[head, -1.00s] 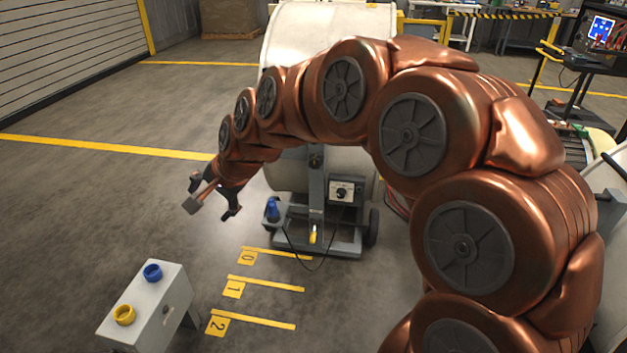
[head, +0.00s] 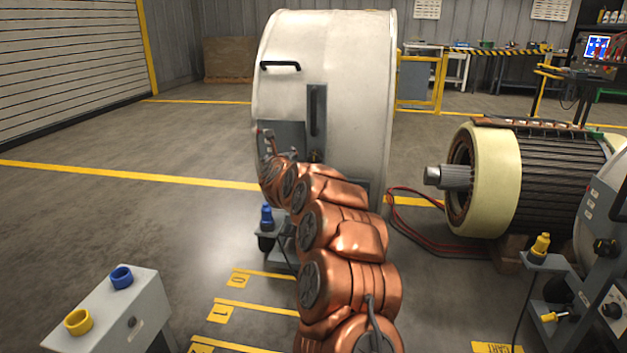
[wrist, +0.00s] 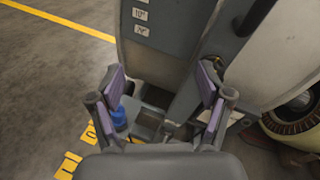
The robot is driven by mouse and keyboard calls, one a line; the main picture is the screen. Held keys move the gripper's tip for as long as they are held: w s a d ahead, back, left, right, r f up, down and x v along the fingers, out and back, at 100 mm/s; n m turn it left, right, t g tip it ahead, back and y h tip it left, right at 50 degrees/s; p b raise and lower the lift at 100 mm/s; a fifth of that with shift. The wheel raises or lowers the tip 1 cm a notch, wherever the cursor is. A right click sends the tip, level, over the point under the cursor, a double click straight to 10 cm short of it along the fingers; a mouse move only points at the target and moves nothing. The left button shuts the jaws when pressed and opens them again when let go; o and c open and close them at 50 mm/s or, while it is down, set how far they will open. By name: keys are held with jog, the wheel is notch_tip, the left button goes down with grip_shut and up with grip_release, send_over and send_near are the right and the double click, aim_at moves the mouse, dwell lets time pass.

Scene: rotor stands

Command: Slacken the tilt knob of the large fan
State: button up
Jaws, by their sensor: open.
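The large fan (head: 345,60) is a big white drum on a grey wheeled stand at the centre of the head view. A grey plate (wrist: 175,30) with angle labels stands on its side; it fills the upper middle of the wrist view. My gripper (wrist: 163,105) is open and empty, its purple-padded fingers apart in front of the lower part of this plate. In the head view my gripper (head: 268,142) is small beside the fan's left side. I cannot make out a tilt knob; my arm hides much of the stand.
A blue plug (head: 266,216) stands on the stand's left; it also shows in the wrist view (wrist: 119,118). A grey box (head: 125,310) with blue and yellow sockets is front left. A motor stator (head: 510,185) and another cart (head: 590,290) are right. Floor on the left is clear.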

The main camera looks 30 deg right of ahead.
aim_at(314, 160)
jog(key=d+f+m+h+b, duration=0.1)
jog(key=d+f+m, duration=0.1)
jog(key=d, duration=0.2)
jog(key=d+f+m+g+h+b, duration=0.1)
jog(key=d+f+m+h, duration=0.1)
jog(key=d, duration=0.1)
jog(key=d+f+m+h+b, duration=0.1)
jog(key=d+f+m, duration=0.1)
jog(key=d, duration=0.2)
jog(key=shift+w+d+f+h, duration=0.25)
jog(key=shift+w+d+h, duration=0.1)
jog(key=shift+h, duration=0.05)
jog(key=shift+w+d+f, duration=0.15)
jog(key=shift+w+d, duration=0.25)
jog(key=shift+d, duration=0.1)
jog(key=shift+r+p+x, duration=0.2)
jog(key=shift+p+x, duration=0.3)
jog(key=shift+x, duration=0.8)
jog(key=shift+w+d+f+p, duration=0.15)
jog(key=shift+w+d+p, duration=0.15)
jog(key=shift+w, duration=0.2)
jog(key=c, duration=1.2)
